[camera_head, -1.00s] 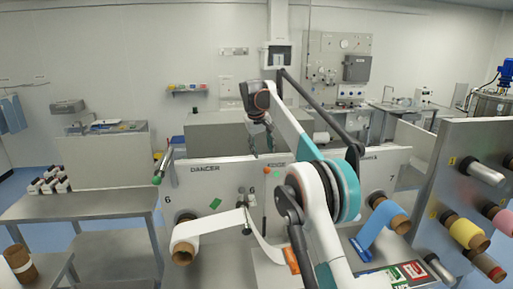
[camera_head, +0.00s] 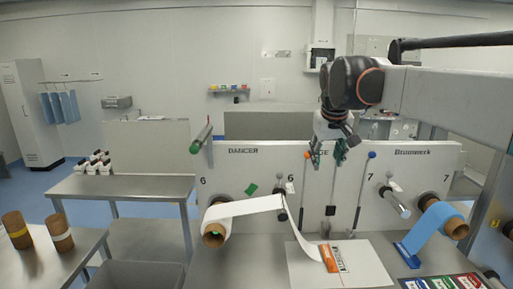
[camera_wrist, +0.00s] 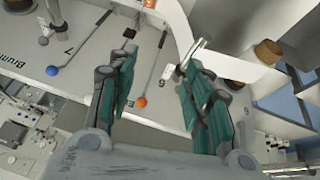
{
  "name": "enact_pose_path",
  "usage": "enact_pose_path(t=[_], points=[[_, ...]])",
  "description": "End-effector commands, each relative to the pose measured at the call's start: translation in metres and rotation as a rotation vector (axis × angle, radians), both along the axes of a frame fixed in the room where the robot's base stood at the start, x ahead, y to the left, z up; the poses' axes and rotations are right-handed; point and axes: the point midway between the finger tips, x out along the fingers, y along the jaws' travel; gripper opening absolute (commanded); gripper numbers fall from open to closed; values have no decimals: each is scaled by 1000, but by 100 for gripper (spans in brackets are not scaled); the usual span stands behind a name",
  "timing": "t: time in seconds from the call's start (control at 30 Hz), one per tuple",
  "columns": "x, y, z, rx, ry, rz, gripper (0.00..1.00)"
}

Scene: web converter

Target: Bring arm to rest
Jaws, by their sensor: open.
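My gripper (camera_head: 328,154) hangs at the end of my arm, in front of the upper part of the white machine panel (camera_head: 262,178). In the head view my arm reaches in from the upper right, with its wrist bent down. In the wrist view the two green fingers of my gripper (camera_wrist: 160,72) stand wide apart, with nothing between them. The white panel (camera_wrist: 95,50) shows behind them. An orange-knobbed lever (camera_wrist: 140,101) shows between the fingers and looks apart from them.
A white web roll (camera_head: 215,234) and a blue web roll (camera_head: 430,228) sit on the panel's front. A white board (camera_head: 305,268) with an orange-handled tool lies on the bench below. A steel table (camera_head: 120,186) and brown cores (camera_head: 60,232) stand at left.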

Motion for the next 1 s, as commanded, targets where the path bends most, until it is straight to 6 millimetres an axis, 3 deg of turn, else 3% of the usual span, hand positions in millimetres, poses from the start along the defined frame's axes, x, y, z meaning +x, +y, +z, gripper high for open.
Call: enact_pose_path(t=[0.03,0.37,0.7,0.9,1.0], points=[[-20,-1,-15,7,-9,-3,46],[-137,-5,-92,53,-73,-20,46],[-254,-6,-210,100,-139,-39,46],[-305,-5,-277,124,-171,-51,46],[-319,-4,-298,130,-180,-55,46]])
